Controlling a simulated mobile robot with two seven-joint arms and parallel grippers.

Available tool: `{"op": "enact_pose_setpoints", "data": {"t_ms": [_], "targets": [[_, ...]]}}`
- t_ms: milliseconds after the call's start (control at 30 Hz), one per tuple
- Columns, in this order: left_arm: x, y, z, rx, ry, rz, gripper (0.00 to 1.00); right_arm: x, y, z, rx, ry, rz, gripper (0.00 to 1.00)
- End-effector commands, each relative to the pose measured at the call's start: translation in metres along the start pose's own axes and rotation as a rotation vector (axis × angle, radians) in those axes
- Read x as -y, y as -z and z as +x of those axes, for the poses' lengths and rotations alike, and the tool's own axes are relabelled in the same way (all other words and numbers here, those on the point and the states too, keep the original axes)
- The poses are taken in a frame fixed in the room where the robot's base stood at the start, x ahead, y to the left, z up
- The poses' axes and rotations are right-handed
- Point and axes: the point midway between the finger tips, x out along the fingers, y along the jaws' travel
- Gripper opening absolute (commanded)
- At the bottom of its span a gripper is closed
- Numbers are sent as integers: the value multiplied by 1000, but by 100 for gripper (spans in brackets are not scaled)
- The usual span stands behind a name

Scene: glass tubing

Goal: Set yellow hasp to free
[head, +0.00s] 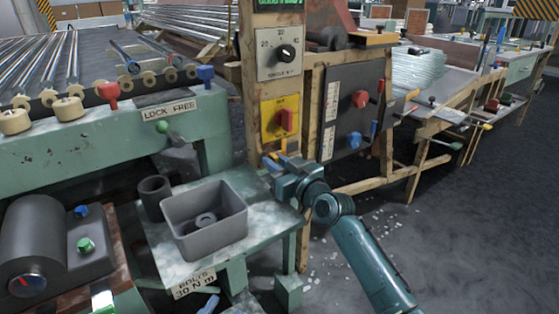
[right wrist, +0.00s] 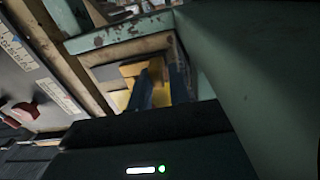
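A yellow hasp (head: 283,146) shows as a small yellow piece on the wooden post, just above my right gripper (head: 279,164). In the right wrist view, yellow parts (right wrist: 131,69) lie at and between the two blue fingers of my right gripper (right wrist: 162,76). The fingers stand a little apart around the yellow. I cannot tell whether they press on it. The fingers cover part of the hasp, so its exact setting is hidden. A LOCK FREE label (head: 169,110) is on the green conveyor frame to the left. My left gripper is not in view.
A dark panel (head: 350,110) with red and blue knobs is to the right. A grey bin (head: 204,210) stands on a small green table below left. The floor at right is open.

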Motion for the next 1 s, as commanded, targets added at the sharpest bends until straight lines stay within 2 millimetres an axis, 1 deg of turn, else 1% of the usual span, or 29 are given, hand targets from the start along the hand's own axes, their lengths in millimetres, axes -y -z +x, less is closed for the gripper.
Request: {"op": "enact_pose_setpoints", "data": {"t_ms": [33,200,433,567,667,1000], "targets": [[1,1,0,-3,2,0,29,2,-2,0,3,5,2,21],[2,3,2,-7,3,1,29,1,-1,0,3,3,1,34],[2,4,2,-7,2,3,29,0,-1,0,2,1,1,35],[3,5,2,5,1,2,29,-1,0,-8,3,-1,0,35],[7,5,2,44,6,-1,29,-1,1,-22,3,0,2,35],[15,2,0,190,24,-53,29,0,0,-97,5,0,-1,35]]}}
